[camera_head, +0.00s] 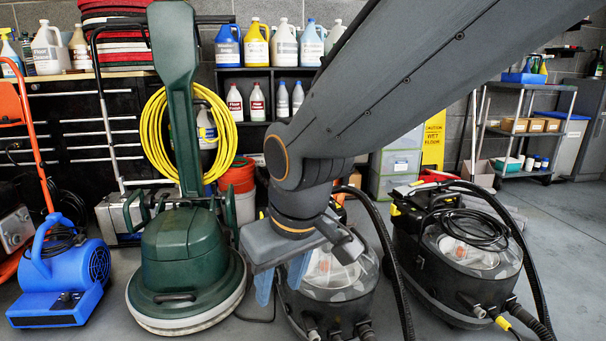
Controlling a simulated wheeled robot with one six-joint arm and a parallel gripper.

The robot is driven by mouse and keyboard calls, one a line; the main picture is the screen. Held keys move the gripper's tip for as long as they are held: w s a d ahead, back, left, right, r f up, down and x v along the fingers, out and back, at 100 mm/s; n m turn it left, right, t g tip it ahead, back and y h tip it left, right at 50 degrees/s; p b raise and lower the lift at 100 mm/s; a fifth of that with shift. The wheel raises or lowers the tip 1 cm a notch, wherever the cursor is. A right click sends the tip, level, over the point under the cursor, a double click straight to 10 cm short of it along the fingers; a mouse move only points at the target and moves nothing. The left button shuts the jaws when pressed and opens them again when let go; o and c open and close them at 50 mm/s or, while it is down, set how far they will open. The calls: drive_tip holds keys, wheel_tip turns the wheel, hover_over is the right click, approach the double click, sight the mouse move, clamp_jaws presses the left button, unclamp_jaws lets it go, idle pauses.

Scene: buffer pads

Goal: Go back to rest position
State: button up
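My gripper (280,285) hangs from my grey arm near the middle of the view, pointing down. Its two light-blue fingers stand apart, with nothing visible between them. It is in front of a wet vacuum with a clear tank (340,285) and to the right of a green floor buffer (185,250). I cannot tell how far it is from either. A stack of red buffer pads (112,25) with pale layers lies on the bench at the upper left, partly behind the handle bars. My arm hides part of the shelves behind.
A blue air blower (62,275) stands at the left. A second vacuum (460,255) with a black hose stands at the right. A yellow hose (225,140) hangs on the buffer. Bottles line the back shelves. A metal cart (525,125) stands far right, with bare floor before it.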

drive_tip(key=s+d+f+g, duration=0.2)
drive_tip(key=s+g, duration=0.1)
drive_tip(key=s, duration=1.1)
drive_tip(key=d+r+m+p, duration=0.2)
drive_tip(key=d+r+p, duration=0.5)
drive_tip(key=p, duration=0.5)
drive_tip(key=d+r+m+h+p, duration=0.1)
drive_tip(key=d+r+m+p, duration=0.1)
drive_tip(key=d+r+p, duration=0.5)
drive_tip(key=d+r+m+h+p, duration=0.1)
drive_tip(key=d+r+m+p, duration=0.2)
drive_tip(key=d+r+p, duration=0.4)
drive_tip(key=shift+w+r+p, duration=0.45)
drive_tip(key=shift+r+p, duration=3.5)
drive_tip(key=shift+p, duration=2.1)
